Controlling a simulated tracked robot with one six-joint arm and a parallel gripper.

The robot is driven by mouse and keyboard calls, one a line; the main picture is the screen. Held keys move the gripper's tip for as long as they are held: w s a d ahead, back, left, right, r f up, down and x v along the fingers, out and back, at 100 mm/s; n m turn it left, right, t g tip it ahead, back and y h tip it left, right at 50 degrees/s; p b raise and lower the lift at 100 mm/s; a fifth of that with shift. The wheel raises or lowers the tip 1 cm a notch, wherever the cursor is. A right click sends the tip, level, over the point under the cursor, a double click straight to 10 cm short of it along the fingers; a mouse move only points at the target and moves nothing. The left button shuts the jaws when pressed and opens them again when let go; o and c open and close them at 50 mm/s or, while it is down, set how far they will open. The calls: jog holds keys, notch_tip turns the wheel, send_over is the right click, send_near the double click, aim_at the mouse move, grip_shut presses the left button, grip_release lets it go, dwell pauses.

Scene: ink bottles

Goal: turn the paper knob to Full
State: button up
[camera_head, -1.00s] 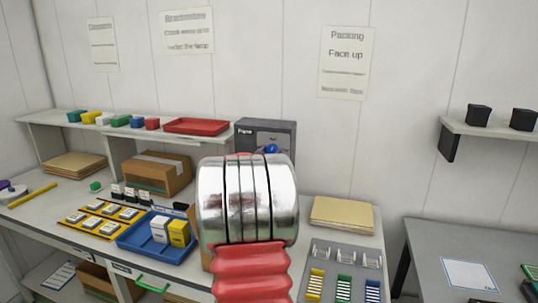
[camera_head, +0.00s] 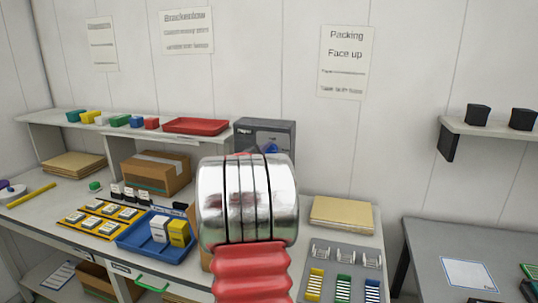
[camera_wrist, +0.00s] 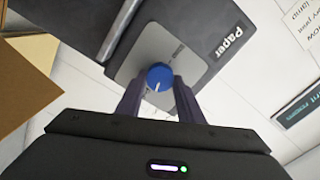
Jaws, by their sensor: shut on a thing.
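The paper knob (camera_wrist: 159,74) is a round blue dial with a white pointer mark, on a grey plate (camera_wrist: 148,50) of the dark "Paper" box (camera_wrist: 200,22). In the wrist view its mark points toward the bottom of the picture. The plate's small lettering is unreadable. My gripper (camera_wrist: 159,83) is shut on the knob, one dark finger on each side. In the head view the dark box (camera_head: 280,133) stands at the back of the bench, and a little of the blue knob (camera_head: 271,148) shows above my silver and red arm, which hides my gripper.
A red tray (camera_head: 196,126) sits on the shelf left of the box. A cardboard box (camera_head: 155,174) and a blue tray (camera_head: 150,243) with small cartons are left of my arm. Brown envelopes (camera_head: 343,214) and a grey rack (camera_head: 345,257) are to its right.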

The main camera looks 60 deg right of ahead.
jog(key=shift+s+f+m, duration=0.1)
jog(key=shift+f+m, duration=0.1)
jog(key=shift+m, duration=1.5)
jog(key=o, duration=1.1)
jog(key=shift+r, duration=0.1)
jog(key=shift+a, duration=0.15)
jog(key=shift+a, duration=0.6)
jog(key=a, duration=0.4)
jog(key=s+a, duration=0.1)
jog(key=a, duration=0.3)
jog(key=s+a, duration=0.1)
jog(key=a, duration=0.3)
jog(key=shift+a, duration=0.1)
